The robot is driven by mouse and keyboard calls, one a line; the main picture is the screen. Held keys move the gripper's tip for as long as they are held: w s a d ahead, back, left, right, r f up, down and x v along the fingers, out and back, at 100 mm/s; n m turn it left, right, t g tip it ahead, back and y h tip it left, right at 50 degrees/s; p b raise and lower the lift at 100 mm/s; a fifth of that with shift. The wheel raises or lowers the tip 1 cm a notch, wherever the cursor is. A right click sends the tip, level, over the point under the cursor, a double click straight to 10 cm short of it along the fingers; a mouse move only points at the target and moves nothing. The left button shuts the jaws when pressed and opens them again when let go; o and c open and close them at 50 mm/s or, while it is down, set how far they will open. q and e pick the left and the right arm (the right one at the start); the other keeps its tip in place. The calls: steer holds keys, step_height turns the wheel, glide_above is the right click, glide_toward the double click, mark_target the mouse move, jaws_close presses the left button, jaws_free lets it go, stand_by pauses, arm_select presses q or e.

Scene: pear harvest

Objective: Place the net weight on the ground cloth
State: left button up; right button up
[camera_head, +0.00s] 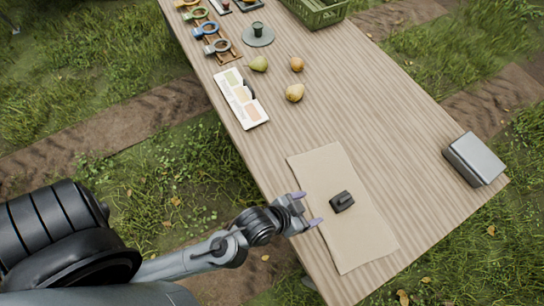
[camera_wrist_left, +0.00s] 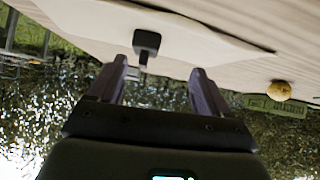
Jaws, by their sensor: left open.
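The net weight (camera_head: 342,202) is a small dark block that rests on the beige ground cloth (camera_head: 325,170), near its middle. My left gripper (camera_head: 308,209) is open and empty at the left edge of the cloth. Its two purplish fingertips point toward the weight, with a gap between them and it. In the left wrist view the weight (camera_wrist_left: 147,42) shows beyond the open fingers (camera_wrist_left: 160,66), nearer the left finger, with the pale cloth (camera_wrist_left: 210,38) around it. My right gripper is not in view.
A grey box (camera_head: 474,158) stands at the table's right edge. Pears (camera_head: 294,93), a colour card (camera_head: 241,98), a dark cup on a round plate (camera_head: 258,38), ring-shaped tools (camera_head: 216,46) and a green crate (camera_head: 318,12) lie farther back. The wooden table right of the cloth is clear.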

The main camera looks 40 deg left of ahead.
arm_select(q)
steer(key=s+a+n+g+y, duration=0.1)
steer(key=s+a+g+y, duration=0.2)
steer(key=s+a+g, duration=0.3)
steer(key=s+a+f, duration=0.1)
steer(key=s+a, duration=0.2)
steer(key=a, duration=0.4)
steer(key=shift+a, duration=0.2)
step_height(320, 180, up, 33)
steer(key=p, duration=3.3)
steer(key=shift+r, duration=0.15)
